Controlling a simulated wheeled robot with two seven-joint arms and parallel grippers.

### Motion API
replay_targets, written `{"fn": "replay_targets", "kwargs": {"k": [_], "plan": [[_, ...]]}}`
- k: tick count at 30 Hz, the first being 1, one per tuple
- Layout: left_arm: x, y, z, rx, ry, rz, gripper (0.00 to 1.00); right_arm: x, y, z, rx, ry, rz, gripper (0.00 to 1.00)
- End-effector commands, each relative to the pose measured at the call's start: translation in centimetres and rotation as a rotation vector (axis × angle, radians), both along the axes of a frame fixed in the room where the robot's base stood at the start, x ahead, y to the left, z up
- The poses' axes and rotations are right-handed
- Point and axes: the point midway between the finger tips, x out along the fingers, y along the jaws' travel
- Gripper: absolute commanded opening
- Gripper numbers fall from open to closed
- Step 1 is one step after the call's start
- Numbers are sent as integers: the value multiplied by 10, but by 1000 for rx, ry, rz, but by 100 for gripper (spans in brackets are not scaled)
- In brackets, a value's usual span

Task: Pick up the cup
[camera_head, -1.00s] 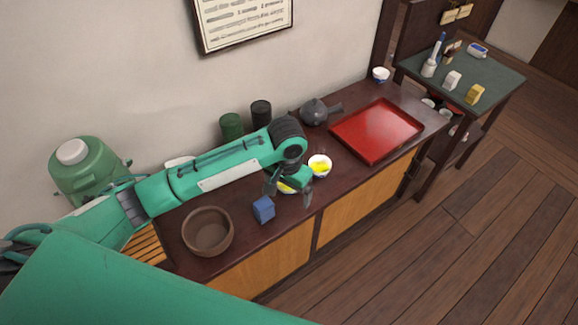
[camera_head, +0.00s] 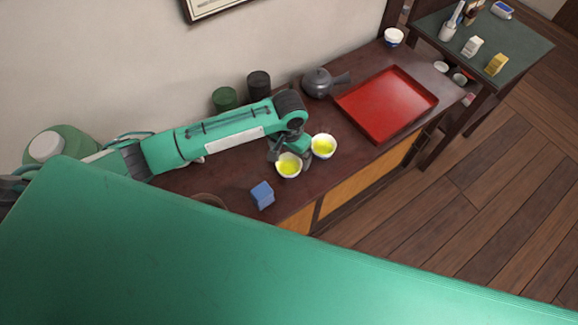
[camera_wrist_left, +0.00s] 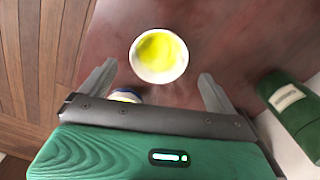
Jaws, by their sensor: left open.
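Two white cups hold yellow-green contents. One cup (camera_head: 289,168) stands on the dark counter just in front of my left gripper (camera_head: 290,150). The other cup (camera_head: 323,147) stands close beside it, to the right. In the left wrist view, the first cup (camera_wrist_left: 159,56) lies just beyond and between the spread fingertips of my left gripper (camera_wrist_left: 157,78), with nothing gripped. The second cup (camera_wrist_left: 126,95) is mostly hidden behind the gripper body there. My left gripper is open. My right gripper is not in view.
A blue block (camera_head: 262,194) sits left of the cups. A brown bowl (camera_head: 209,200) is mostly hidden by my green body.

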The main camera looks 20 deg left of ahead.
Motion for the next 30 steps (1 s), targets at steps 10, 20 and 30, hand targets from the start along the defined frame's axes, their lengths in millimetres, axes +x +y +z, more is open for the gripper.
{"fn": "replay_targets", "kwargs": {"k": [10, 20, 30], "plan": [[-4, -1, -43, 1, 2, 1, 94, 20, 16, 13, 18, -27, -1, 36], [-4, -1, -53, 0, -1, 0, 94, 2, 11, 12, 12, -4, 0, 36], [-3, -1, -53, 0, -1, 0, 42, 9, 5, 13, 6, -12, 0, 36]]}}
